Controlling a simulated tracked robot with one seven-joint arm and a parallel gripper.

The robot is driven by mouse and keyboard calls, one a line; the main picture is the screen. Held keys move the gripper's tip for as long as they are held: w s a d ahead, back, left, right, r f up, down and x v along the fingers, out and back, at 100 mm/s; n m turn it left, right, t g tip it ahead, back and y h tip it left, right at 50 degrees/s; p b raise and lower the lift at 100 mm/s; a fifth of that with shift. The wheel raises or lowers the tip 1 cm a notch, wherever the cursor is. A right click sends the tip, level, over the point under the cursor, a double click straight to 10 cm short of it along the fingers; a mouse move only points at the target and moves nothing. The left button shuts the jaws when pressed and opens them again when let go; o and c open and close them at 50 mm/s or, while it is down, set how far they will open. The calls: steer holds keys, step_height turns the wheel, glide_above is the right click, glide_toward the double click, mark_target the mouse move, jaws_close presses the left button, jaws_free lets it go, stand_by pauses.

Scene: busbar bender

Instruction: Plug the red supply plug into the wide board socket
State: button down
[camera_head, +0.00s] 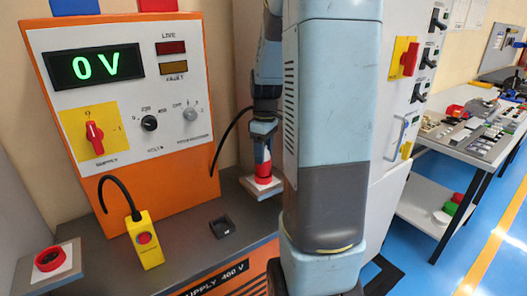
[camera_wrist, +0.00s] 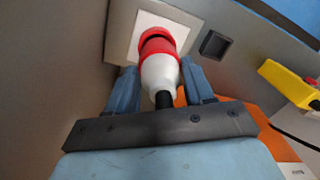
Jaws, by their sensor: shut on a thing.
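The red supply plug (camera_head: 263,172) has a red front, a pale body and a black cable end. My gripper (camera_head: 263,157) is shut on its pale body, one finger on each side in the wrist view (camera_wrist: 160,78). The plug's red end is at a white square plate (camera_head: 258,188) on the right of the grey bench; the plate also shows in the wrist view (camera_wrist: 143,22). A dark band splits the red there; I cannot tell how deep the plug sits. Another red round socket (camera_head: 48,258) is on a white plate at the far left. Neither is clearly marked as the wide board socket.
The orange supply cabinet (camera_head: 165,205) shows 0 V on its display (camera_head: 94,67). A yellow box with a red button (camera_head: 146,242) and a small black square part (camera_head: 222,226) are on the bench. A black cable (camera_head: 224,137) arcs towards my gripper.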

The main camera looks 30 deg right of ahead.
steer(key=shift+f, duration=1.2)
steer(key=shift+c, duration=1.7)
jaws_free()
steer(key=r, duration=1.3)
steer(key=shift+w+d+r, duration=0.2)
steer(key=shift+d+r, duration=0.1)
steer(key=shift+d, duration=0.1)
steer(key=s+a+r+m+t, duration=0.3)
steer(key=s+a+m+t, duration=0.3)
steer(key=s+a, duration=1.1)
steer(key=shift+s+h, duration=0.25)
steer(key=shift+h, duration=0.05)
